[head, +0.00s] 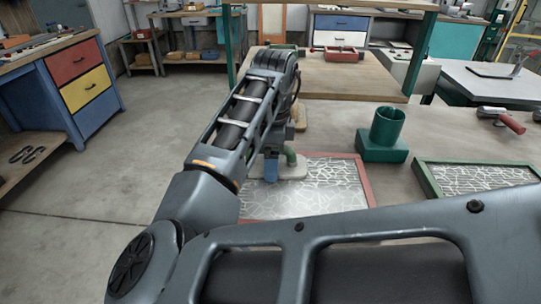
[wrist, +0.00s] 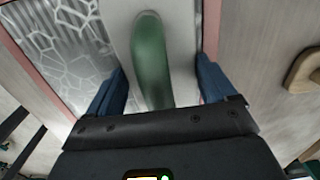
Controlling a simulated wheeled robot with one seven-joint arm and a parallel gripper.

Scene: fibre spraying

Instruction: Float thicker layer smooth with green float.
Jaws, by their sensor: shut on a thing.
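The green float has a green handle (head: 290,155) and a pale flat plate (head: 293,172). My gripper (head: 271,168) has blue fingers and is shut on the float; the handle also shows between the fingers in the wrist view (wrist: 150,60). The plate is over the far edge of a red-framed panel (head: 366,180), whose grey surface carries a white, web-like layer (head: 310,195). I cannot tell whether the plate touches it. A green-framed panel (head: 425,180) with a similar white web (head: 485,177) lies to the right. Which layer is thicker is unclear.
A green cup-shaped holder (head: 387,127) stands behind the panels. A tan-handled tool (head: 301,118) lies beyond my gripper and also shows in the wrist view (wrist: 305,72). A red-handled tool (head: 505,120) lies at far right. Bare bench lies between the panels.

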